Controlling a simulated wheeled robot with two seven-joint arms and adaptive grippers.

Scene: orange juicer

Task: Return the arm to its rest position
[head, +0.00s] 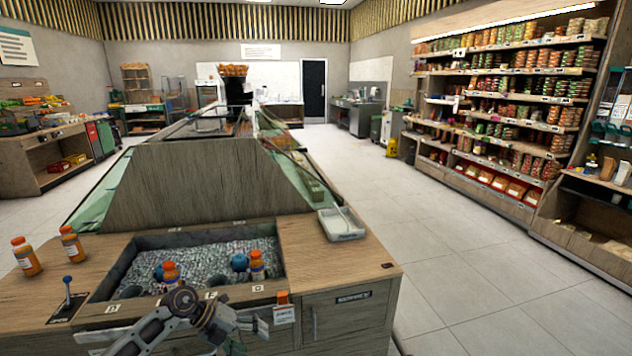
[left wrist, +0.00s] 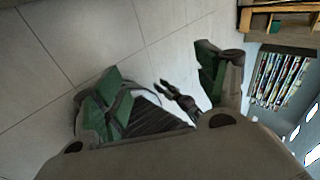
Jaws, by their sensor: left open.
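My left arm comes in at the bottom of the head view, bent in front of the counter's near edge. Its gripper (head: 252,325) is at the front of the cabinet, below and clear of the ice bin. In the left wrist view the left gripper (left wrist: 160,90) has its green-padded fingers wide apart, with nothing between them but floor further off. A small dark pronged shape beyond them looks like my right gripper (left wrist: 168,90); its jaw state is too small to tell. The right gripper does not show in the head view.
Two more (head: 24,256) (head: 71,243) stand on the counter at left. A grey tray (head: 341,224) lies at right. Stocked shelves (head: 510,100) line the right wall. Floor (head: 470,280) right of the counter is clear.

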